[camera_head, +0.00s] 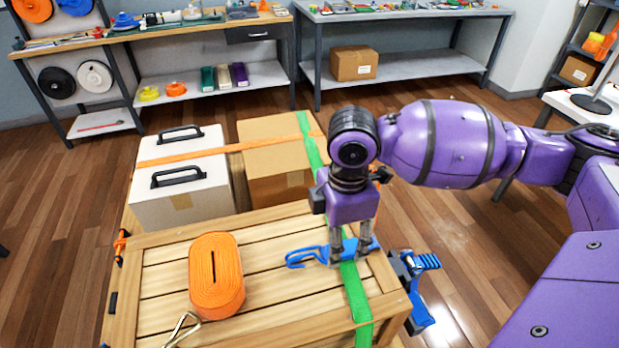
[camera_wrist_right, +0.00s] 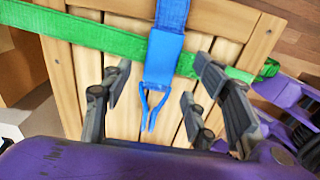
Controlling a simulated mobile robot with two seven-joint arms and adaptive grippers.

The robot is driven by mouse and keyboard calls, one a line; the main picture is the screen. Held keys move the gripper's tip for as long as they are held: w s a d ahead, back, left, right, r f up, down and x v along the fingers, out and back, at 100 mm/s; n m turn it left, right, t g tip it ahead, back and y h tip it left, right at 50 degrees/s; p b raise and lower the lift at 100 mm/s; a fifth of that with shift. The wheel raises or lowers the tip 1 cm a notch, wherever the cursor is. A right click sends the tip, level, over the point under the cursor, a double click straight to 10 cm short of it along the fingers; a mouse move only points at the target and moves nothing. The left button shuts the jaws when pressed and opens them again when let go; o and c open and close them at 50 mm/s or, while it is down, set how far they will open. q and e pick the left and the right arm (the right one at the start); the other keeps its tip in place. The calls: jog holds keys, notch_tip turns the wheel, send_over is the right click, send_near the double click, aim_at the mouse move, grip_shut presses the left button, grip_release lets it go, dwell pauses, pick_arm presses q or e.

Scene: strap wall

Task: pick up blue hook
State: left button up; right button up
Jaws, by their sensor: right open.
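The blue hook (camera_head: 304,254) lies on the slatted wooden crate top (camera_head: 270,226), its bent prongs pointing left in the head view. In the right wrist view the hook (camera_wrist_right: 160,62) has a flat blue plate and two thin prongs, and it lies between my open fingers. My right gripper (camera_head: 352,254) points down over the hook's plate end, beside the green strap. In the wrist view my right gripper (camera_wrist_right: 160,78) shows a gap on both sides of the hook. Whether the fingertips touch the crate is unclear. My left gripper is out of view.
A green strap (camera_head: 357,308) runs across the crate under the hook. A blue ratchet (camera_head: 419,285) hangs at the crate's right edge. A white case (camera_head: 184,202) and a cardboard box (camera_head: 270,140) stand behind.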

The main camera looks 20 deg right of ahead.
jog(key=shift+f, duration=1.35)
jog(key=c, duration=1.3)
jog(key=shift+r, duration=0.15)
notch_tip(320, 180, up, 10)
jog(key=shift+f+p, duration=0.1)
jog(key=shift+p, duration=0.35)
